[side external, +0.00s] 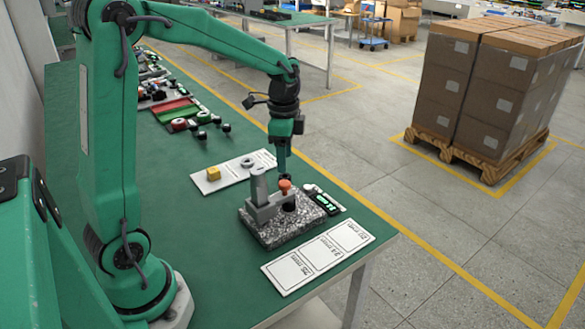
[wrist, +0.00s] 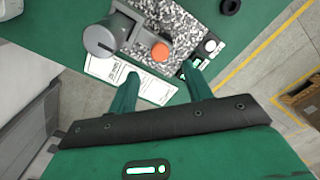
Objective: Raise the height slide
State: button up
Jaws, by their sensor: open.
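A grey height stand (side external: 262,208) with an upright post stands on a speckled granite plate (side external: 282,235). An orange knob (side external: 285,186) sits beside the post, apparently on the slide; where the slide joins the post is hard to make out. In the wrist view, the orange knob (wrist: 161,52) shows next to the grey stand (wrist: 105,38). My gripper (side external: 283,172) points down just above the knob in the side view. In the wrist view, my gripper (wrist: 160,80) has its two green fingers apart, with nothing between the tips. The knob appears just beyond them.
A black device with a green display (side external: 325,203) lies right of the plate. A white card with printed boxes (side external: 318,258) lies in front. Red and green trays stand farther back.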

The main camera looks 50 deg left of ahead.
aim_at(285, 183)
jog(key=shift+f, duration=3.55)
jog(key=shift+r, duration=0.1)
grip_shut()
